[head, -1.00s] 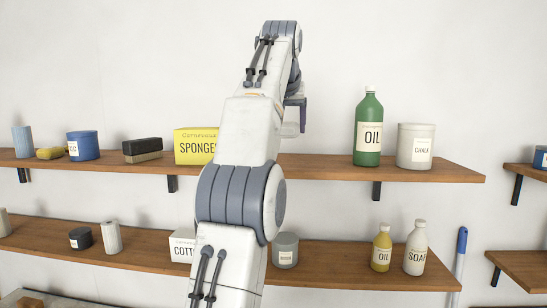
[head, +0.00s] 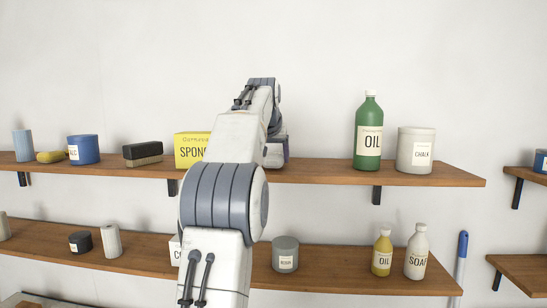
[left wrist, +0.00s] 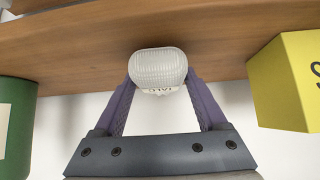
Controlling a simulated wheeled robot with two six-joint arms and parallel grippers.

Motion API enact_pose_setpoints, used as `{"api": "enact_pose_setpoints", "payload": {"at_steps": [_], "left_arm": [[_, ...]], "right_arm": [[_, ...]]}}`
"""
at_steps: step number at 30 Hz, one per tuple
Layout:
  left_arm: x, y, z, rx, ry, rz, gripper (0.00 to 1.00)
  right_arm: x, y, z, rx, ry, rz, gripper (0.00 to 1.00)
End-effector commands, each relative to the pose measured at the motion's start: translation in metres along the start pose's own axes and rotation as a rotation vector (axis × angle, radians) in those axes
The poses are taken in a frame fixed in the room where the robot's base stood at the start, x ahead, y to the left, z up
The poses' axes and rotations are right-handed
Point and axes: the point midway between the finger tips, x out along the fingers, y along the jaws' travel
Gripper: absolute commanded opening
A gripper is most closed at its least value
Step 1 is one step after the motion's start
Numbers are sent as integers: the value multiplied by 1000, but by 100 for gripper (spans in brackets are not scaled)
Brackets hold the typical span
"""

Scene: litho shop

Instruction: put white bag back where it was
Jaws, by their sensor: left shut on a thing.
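The white bag (left wrist: 158,62) shows in the left wrist view as a small, rounded, ribbed white thing with dark lettering, partly hidden. My left gripper (left wrist: 158,84) is shut on it, with a purple finger on each side. In the head view my left gripper (head: 277,152) is mostly hidden behind my arm, at the upper shelf (head: 320,170) between the yellow sponges box (head: 192,150) and the green oil bottle (head: 368,130). The bag is hidden there. I cannot tell whether it touches the shelf. My right gripper is not in view.
The green bottle (left wrist: 14,130) and yellow box (left wrist: 290,80) flank the gripper, apart from it, in the left wrist view. A chalk jar (head: 416,150) stands right of the bottle. The lower shelf (head: 335,265) holds a grey tin (head: 285,254) and small bottles.

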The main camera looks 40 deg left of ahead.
Motion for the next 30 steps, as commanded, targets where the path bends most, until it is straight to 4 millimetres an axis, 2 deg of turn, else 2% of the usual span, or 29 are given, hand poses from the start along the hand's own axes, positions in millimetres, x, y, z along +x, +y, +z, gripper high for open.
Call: {"api": "enact_pose_setpoints", "payload": {"at_steps": [14, 15, 17, 27, 30], "left_arm": [[5, 0, 5, 0, 1, 0, 16], [5, 0, 5, 0, 0, 0, 78], [4, 0, 5, 0, 0, 0, 100], [3, 0, 4, 0, 0, 0, 100], [-9, 0, 5, 1, 6, 0, 100]], "right_arm": [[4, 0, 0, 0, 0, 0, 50], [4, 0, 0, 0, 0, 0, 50], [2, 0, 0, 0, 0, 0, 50], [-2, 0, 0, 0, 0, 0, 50], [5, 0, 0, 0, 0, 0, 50]]}}
